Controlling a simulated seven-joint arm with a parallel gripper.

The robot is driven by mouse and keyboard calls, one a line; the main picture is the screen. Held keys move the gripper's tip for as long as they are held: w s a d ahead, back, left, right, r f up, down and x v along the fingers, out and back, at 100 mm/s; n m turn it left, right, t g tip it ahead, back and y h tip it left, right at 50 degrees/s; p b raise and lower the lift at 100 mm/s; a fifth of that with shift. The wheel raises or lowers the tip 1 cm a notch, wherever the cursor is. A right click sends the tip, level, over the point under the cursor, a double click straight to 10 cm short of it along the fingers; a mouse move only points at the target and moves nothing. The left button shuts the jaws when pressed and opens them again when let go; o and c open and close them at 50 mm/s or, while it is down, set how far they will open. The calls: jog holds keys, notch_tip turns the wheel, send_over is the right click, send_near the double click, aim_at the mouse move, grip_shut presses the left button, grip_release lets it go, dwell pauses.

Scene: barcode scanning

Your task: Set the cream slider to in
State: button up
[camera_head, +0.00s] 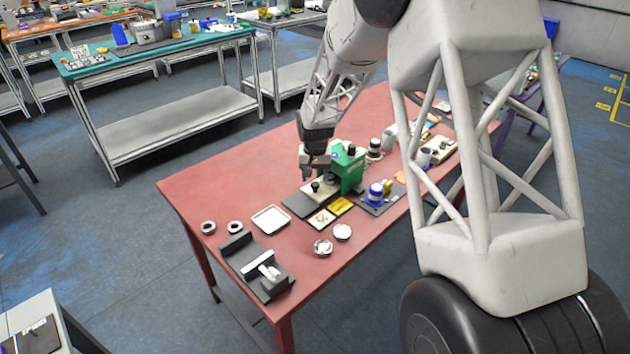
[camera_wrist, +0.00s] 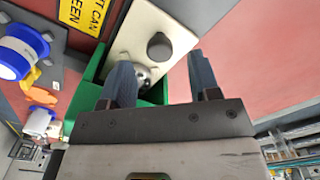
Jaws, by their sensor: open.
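The cream slider (camera_head: 324,193) is a flat cream plate with a dark round knob (camera_head: 315,186). It sticks out of a green housing (camera_head: 349,170) on the red table. In the wrist view the cream plate (camera_wrist: 131,40), its knob (camera_wrist: 159,46) and the green housing (camera_wrist: 93,72) lie beyond my fingers. A shiny round part (camera_wrist: 141,76) shows between the fingers, near the plate. My gripper (camera_head: 308,174) is open and empty, above the slider and beside the housing. In the wrist view my gripper (camera_wrist: 163,78) has its fingers wide apart; contact with the knob is not visible.
A yellow sign (camera_head: 341,206) and a blue-and-white round part (camera_head: 376,191) sit close by. A white tray (camera_head: 270,219), metal dishes (camera_head: 323,247) and a dark fixture (camera_head: 257,267) stand nearer the table's front. Red table surface (camera_head: 205,185) is clear at the left.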

aim_at(315, 184)
jog(key=shift+r, duration=2.4)
jog(key=n, duration=0.3)
jog(key=n+h, duration=0.1)
jog(key=n, duration=0.1)
jog(key=shift+s+a+f, duration=0.2)
jog(key=shift+s+a, duration=0.05)
jog(key=shift+a, duration=0.15)
jog(key=n+h, duration=0.1)
jog(key=n, duration=0.5)
jog(key=a+n+t+h, duration=0.1)
jog(key=n, duration=0.4)
jog(key=a+n+h, duration=0.1)
jog(key=n, duration=0.5)
jog(key=shift+s+a+f+n+t, duration=0.1)
jog(key=shift+s+a+n+t, duration=0.2)
jog(key=shift+s+t, duration=0.1)
jog(key=shift+d, duration=0.1)
jog(key=shift+x, duration=3.9)
